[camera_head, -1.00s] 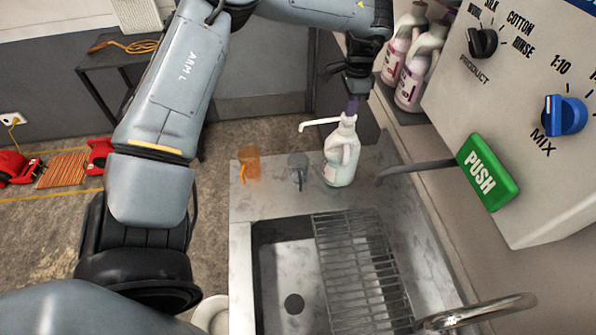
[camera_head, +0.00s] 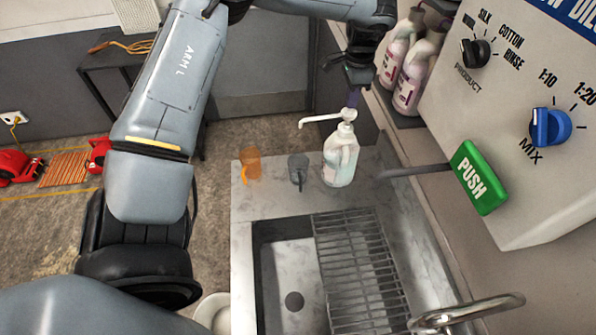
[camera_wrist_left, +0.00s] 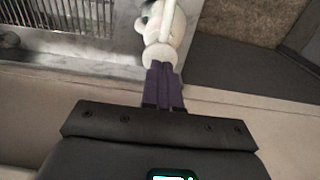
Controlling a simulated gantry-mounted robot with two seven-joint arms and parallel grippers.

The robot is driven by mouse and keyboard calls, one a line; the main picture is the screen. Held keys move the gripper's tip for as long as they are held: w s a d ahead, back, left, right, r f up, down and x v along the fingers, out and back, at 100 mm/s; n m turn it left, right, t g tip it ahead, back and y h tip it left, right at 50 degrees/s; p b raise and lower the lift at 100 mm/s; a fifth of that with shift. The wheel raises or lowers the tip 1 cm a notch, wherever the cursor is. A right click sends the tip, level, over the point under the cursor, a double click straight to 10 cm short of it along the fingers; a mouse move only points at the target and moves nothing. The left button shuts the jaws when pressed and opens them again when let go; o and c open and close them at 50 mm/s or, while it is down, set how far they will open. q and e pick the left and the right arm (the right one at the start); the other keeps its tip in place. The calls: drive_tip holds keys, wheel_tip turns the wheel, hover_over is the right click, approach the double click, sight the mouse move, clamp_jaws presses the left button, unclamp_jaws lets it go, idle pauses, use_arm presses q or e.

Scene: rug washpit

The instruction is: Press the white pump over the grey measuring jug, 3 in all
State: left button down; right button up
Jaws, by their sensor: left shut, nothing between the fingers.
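The white pump (camera_head: 322,118) tops a white bottle (camera_head: 341,160) on the counter, its spout reaching left over the grey measuring jug (camera_head: 298,168). My left gripper (camera_head: 352,98) is shut and empty, pointing down at the pump's top. In the left wrist view its purple fingertips (camera_wrist_left: 162,72) are together and overlap the edge of the white pump head (camera_wrist_left: 162,55). I cannot tell whether they touch it. The jug's contents are too small to make out. My right gripper is not in view.
An orange jug (camera_head: 250,163) stands left of the grey one. A sink (camera_head: 292,270) with a wire rack (camera_head: 362,270) lies in front. A dispenser box with a green PUSH plate (camera_head: 479,178) is on the right. Pink-labelled bottles (camera_head: 411,78) stand behind it.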

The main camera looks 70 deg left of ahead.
use_arm(q)
drive_tip(key=shift+r, duration=0.1)
idle(0.4)
wheel_tip(320, 180, up, 6)
drive_tip(key=p, duration=0.4)
idle(0.5)
